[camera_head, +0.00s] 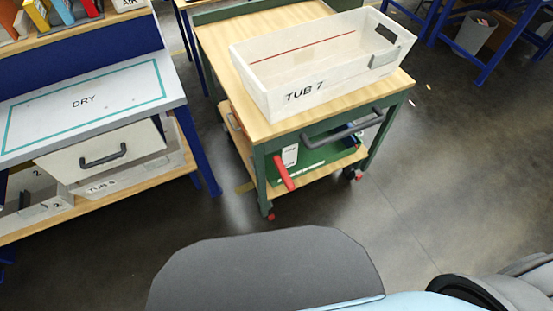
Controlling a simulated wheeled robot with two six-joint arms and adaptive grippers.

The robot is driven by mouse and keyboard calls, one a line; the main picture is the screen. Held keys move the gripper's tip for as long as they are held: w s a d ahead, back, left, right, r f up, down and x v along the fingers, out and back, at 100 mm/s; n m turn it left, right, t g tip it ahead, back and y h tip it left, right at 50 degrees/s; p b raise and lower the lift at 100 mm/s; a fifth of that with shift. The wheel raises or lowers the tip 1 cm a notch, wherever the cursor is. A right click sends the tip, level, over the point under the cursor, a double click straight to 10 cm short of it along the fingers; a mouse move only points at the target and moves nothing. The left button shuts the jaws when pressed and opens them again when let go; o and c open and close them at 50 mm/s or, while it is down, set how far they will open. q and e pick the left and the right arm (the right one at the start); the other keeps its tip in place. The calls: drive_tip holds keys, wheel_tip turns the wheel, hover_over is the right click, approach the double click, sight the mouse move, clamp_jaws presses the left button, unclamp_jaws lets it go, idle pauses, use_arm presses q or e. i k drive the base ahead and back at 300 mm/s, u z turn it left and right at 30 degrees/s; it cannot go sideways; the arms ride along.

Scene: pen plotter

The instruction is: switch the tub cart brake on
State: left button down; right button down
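The tub cart (222,55) has a green frame, a wooden top and a lower shelf. It stands a short way ahead of me, in the middle of the view. A red lever (284,172) sticks out at its near end, slanting down and right below a small white label (290,155) too small to read. I take it for the brake lever; its on or off position cannot be told. A dark grey push handle (343,129) is above it. Neither of my grippers is in view, and nothing is seen touching the cart.
A white tub marked TUB 7 (262,94) sits on the cart top. A bench with a DRY mat (83,102) stands at the left. Red-marked wheels (270,216) show under the cart. Open dark floor (430,190) lies to the right.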

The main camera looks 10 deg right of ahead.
sight(286, 178)
drive_tip(key=z, duration=0.2)
drive_tip(key=i, duration=0.4)
drive_tip(key=z, duration=0.25)
drive_tip(key=k, duration=0.5)
drive_tip(key=z, duration=0.85)
drive_tip(key=i, duration=0.65)
drive_tip(key=u, duration=0.8)
